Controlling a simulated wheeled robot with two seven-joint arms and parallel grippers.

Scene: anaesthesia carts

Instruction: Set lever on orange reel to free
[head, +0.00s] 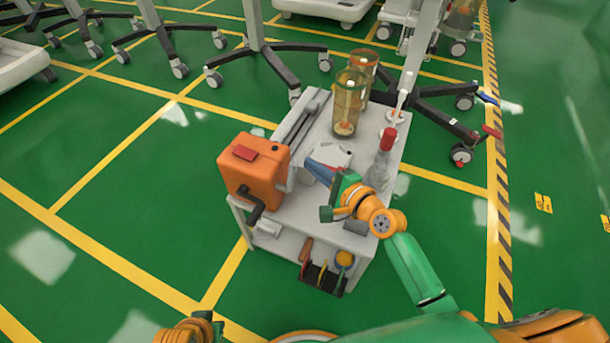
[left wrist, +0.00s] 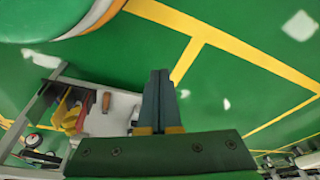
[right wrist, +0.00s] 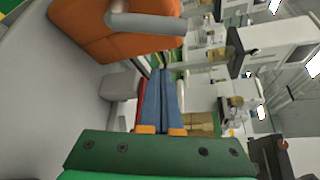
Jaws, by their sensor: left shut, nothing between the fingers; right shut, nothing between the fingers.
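The orange reel (head: 253,172) sits on the left end of a grey cart top. It has a red piece (head: 245,152) on top and a dark crank-like handle (head: 256,208) on its front; I cannot tell which part is the lever or how it is set. My right gripper (head: 312,166) is shut and empty, just right of the reel and apart from it. In the right wrist view the reel (right wrist: 115,38) fills the upper left, beyond the shut fingers (right wrist: 168,75). My left gripper (left wrist: 159,75) is shut and empty, above the floor near the cart.
The cart top (head: 345,190) also holds two amber cylinders (head: 350,100) at the back and a clear bottle with a red cap (head: 388,139) on the right. The lower shelf holds several coloured items. Wheeled stands are behind. Green floor (head: 110,230) is free at left.

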